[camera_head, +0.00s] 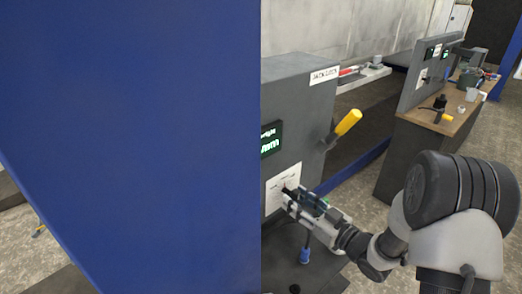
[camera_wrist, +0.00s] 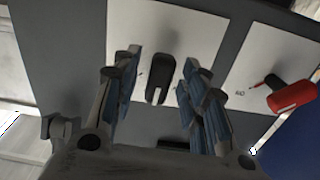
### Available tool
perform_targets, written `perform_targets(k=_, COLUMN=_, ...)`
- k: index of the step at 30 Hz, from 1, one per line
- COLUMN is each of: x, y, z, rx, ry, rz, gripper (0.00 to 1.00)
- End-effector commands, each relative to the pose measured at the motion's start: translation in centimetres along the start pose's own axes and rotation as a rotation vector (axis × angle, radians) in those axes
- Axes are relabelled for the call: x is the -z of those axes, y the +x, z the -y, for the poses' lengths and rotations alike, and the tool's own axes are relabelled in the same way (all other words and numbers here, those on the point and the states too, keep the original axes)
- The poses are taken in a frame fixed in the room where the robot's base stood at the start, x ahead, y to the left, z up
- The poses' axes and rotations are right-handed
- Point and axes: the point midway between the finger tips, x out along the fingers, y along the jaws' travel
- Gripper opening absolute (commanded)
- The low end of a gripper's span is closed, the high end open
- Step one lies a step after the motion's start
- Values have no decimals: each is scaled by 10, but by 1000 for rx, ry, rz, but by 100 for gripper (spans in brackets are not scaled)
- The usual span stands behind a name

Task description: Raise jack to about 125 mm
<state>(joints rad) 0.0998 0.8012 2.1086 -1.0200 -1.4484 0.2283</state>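The grey jack cabinet (camera_head: 310,90) carries a "JACK LOCK" label and a yellow-handled lever (camera_head: 348,122). Its height display (camera_head: 270,139) is partly cut off by a blue panel; I see green characters ending in "mm" but cannot read the number. Below it is a white plate (camera_head: 280,186). My gripper (camera_head: 291,194) is at this plate. In the wrist view my gripper (camera_wrist: 162,60) is open, its fingers on either side of a small black control (camera_wrist: 159,76) on a white plate. Gaps show on both sides of the control; contact is not visible.
The large blue panel (camera_head: 120,120) fills the head view's left side. A red control (camera_wrist: 291,97) sits on a neighbouring plate, right of my fingers. A blue knob (camera_head: 305,253) is below my gripper. A workbench (camera_head: 440,122) with tools stands behind.

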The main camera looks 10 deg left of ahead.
Motion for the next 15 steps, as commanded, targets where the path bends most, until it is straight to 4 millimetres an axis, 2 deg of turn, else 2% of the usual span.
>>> perform_targets(k=15, x=0, y=-52, z=0, rx=-2, ry=0, rz=1, gripper=40)
